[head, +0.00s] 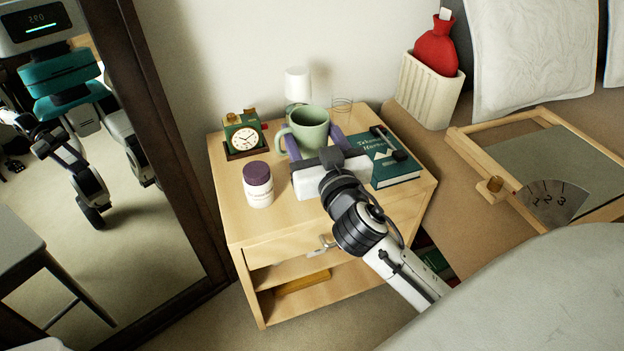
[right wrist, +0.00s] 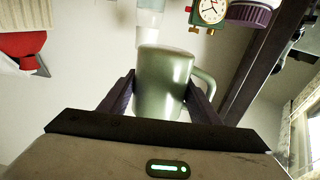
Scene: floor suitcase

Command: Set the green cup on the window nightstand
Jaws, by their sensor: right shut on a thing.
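The green cup (head: 310,126) is upright over the back middle of the wooden nightstand (head: 290,240). My right gripper (head: 318,140) is shut on the cup, with one purple finger on each side of it. In the right wrist view the cup (right wrist: 160,82) sits between the two fingers (right wrist: 160,90), its handle to the right. I cannot tell whether the cup's base touches the nightstand top, as my gripper hides it. My left gripper is not clearly in view, apart from the robot reflected in the mirror.
A mirror (head: 140,110) stands left. A cream holder (head: 428,90) with a red hot-water bottle (head: 437,50) stands right.

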